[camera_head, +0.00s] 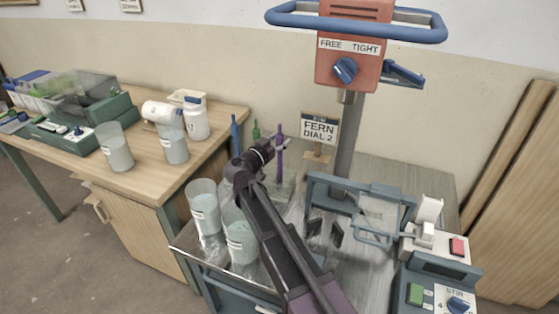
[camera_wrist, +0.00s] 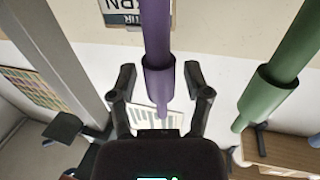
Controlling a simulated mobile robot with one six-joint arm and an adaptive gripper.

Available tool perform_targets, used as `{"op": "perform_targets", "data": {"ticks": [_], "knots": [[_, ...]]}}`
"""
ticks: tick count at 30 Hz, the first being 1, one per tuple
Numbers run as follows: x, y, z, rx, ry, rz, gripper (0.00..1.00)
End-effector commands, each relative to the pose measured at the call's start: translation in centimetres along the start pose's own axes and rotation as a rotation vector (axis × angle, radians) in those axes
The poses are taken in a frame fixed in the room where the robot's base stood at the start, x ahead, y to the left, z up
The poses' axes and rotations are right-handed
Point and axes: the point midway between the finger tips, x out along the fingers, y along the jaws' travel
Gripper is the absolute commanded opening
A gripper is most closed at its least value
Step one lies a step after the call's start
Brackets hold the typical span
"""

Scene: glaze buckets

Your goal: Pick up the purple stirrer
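The purple stirrer (camera_head: 280,157) stands upright among the stirrers behind the cart's buckets. In the wrist view the purple stirrer (camera_wrist: 157,38) comes down from the top edge between my two fingers. My gripper (camera_head: 282,144) is at its upper part in the head view. In the wrist view my gripper (camera_wrist: 160,76) is open, with a gap on each side of the stirrer. The wrist view does not show whether the stirrer is at fingertip depth. The stirrer's lower end is partly hidden by my arm in the head view.
A green stirrer (camera_head: 256,131) and a blue stirrer (camera_head: 235,136) stand to the left; the green stirrer (camera_wrist: 269,92) is close at right in the wrist view. Glaze buckets (camera_head: 203,205) stand on the cart. A sign (camera_head: 319,128) and an orange mixer (camera_head: 352,45) are at right.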

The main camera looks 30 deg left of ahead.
Motion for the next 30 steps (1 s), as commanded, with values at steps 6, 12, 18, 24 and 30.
{"op": "perform_targets", "data": {"ticks": [6, 12, 18, 24, 30], "knots": [[0.0, 0.0, 0.0, 0.0, 0.0, 0.0, 0.0], [0.0, 0.0, 0.0, 0.0, 0.0, 0.001, 0.0], [0.1, 0.1, -0.2, 0.0, 0.0, 0.001, 0.0], [0.1, 0.1, -0.9, 0.0, 0.0, 0.001, 0.0], [0.1, 0.1, -2.4, 0.0, 0.001, 0.001, 0.0]]}}
